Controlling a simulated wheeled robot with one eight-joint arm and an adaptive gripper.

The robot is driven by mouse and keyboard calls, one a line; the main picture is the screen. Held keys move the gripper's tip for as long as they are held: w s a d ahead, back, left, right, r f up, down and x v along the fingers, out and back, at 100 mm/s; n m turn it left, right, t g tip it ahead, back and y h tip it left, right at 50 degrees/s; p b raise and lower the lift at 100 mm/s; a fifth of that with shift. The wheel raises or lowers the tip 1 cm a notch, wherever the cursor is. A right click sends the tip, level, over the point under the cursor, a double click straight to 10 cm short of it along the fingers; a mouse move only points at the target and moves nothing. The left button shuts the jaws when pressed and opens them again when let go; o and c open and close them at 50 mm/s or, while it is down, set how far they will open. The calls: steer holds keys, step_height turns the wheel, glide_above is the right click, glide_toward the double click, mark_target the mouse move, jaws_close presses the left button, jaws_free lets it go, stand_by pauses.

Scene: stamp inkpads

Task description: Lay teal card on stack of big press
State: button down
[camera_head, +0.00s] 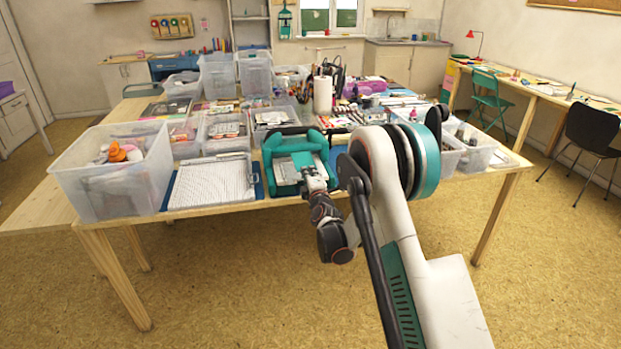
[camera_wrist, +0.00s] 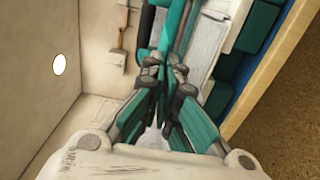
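The big press (camera_head: 272,150) is a teal frame with a pale flat bed, near the table's front edge in the head view. My gripper (camera_head: 310,180) is at the press's front right part in that view. In the wrist view my gripper's fingertips (camera_wrist: 165,74) are close together. A teal strip (camera_wrist: 178,28) runs up from just beyond them. I cannot tell whether it is the press's frame or a card, or whether the fingers hold it. Teal press parts (camera_wrist: 252,28) and a pale surface show to the right. I cannot make out the teal card or the stack.
A pale ridged board (camera_head: 210,184) lies left of the press. A clear bin (camera_head: 118,190) stands at the table's left front corner. Several bins and a paper roll (camera_head: 322,94) crowd the table behind. Clear trays (camera_head: 478,155) stand at the right. The floor in front is free.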

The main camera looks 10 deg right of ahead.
steer(key=shift+w, duration=0.9)
steer(key=shift+w+f, duration=0.1)
steer(key=shift+f, duration=0.7)
steer(key=shift+w+f, duration=0.1)
steer(key=shift+f, duration=0.15)
steer(key=shift+w+f, duration=1.1)
steer(key=shift+f, duration=0.15)
